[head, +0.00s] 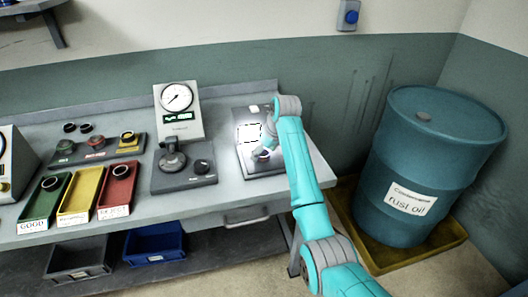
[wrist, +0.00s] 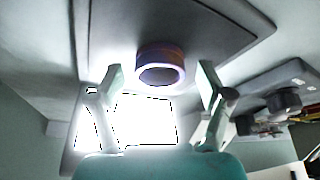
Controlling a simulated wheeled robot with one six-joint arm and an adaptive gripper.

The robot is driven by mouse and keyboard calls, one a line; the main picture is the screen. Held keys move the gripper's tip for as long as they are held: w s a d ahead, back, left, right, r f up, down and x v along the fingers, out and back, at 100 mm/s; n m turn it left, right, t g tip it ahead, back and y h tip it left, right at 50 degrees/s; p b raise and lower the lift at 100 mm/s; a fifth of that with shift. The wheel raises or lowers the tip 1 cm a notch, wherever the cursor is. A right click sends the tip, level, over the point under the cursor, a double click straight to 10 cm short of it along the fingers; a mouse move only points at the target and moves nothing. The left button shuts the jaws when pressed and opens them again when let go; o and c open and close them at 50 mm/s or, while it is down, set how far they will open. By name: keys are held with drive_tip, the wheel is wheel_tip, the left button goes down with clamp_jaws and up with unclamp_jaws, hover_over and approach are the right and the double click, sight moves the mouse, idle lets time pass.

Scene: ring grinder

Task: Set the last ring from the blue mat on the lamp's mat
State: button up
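A dark ring with a purple and orange sheen (wrist: 160,66) sits on a grey plate (wrist: 205,25) by the bright lamp panel (wrist: 145,120) in the wrist view. My gripper (wrist: 160,78) is open, with one finger on each side of the ring and a clear gap to both. Whether the ring lies level with the fingertips or just beyond them, I cannot tell. In the head view my gripper (head: 266,149) is over the lamp station (head: 245,160), with the ring (head: 262,156) low beneath it, partly hidden. I cannot make out a blue mat.
A gauge stand (head: 176,110) is left of the lamp station. A rack (head: 110,152) with several rings stands farther left, behind green (head: 40,205), yellow (head: 80,195) and red (head: 117,190) trays. The green and red trays each hold a ring. A blue drum (head: 430,160) stands right.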

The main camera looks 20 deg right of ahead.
drive_tip(key=v, duration=1.2)
drive_tip(key=shift+r, duration=0.1)
